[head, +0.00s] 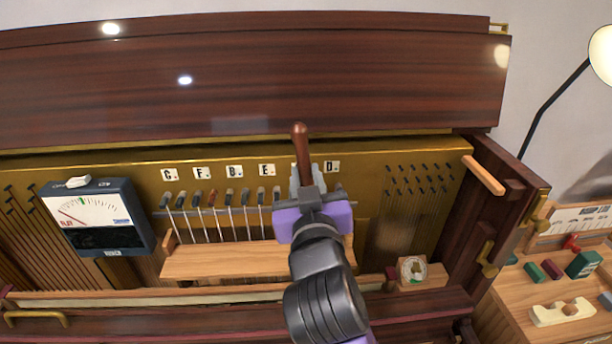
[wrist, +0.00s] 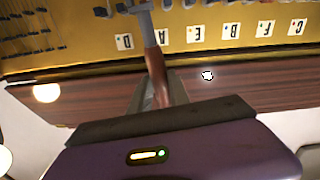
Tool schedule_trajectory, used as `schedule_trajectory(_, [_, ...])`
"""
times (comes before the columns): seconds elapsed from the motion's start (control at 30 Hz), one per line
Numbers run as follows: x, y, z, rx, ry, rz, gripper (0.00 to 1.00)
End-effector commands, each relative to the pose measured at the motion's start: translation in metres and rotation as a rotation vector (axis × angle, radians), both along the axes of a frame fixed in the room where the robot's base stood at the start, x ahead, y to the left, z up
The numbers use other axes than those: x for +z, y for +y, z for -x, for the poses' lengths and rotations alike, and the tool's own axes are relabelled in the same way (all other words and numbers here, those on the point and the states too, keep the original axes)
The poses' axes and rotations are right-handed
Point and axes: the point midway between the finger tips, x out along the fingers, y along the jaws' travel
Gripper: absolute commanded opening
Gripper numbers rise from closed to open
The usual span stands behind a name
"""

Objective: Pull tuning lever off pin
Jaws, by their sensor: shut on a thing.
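The tuning lever (head: 300,145) has a brown wooden handle that sticks up above my gripper (head: 305,185) in the head view. In the wrist view my gripper (wrist: 150,95) is shut on the handle of the lever (wrist: 157,68), and the lever's grey metal head (wrist: 142,18) points to the top edge. The lever is in front of the gold plate (head: 345,215), between the E tile (head: 267,169) and the D tile (head: 332,167). My gripper hides the pin area below the lever, so I cannot tell whether the head sits on a pin.
A meter (head: 97,217) is at the left. Bare pins (head: 420,180) are to the right. A small round-faced object (head: 412,269) sits at lower right. A dark wooden lid (head: 240,80) rises behind.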

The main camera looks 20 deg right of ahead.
Motion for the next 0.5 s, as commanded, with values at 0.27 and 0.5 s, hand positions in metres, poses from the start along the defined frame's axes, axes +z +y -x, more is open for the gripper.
schedule_trajectory(0.27, [0.001, 0.003, 0.007, 0.001, -0.003, 0.0, 0.0])
schedule_trajectory(0.5, [0.001, 0.009, 0.024, 0.002, -0.004, 0.001, 0.0])
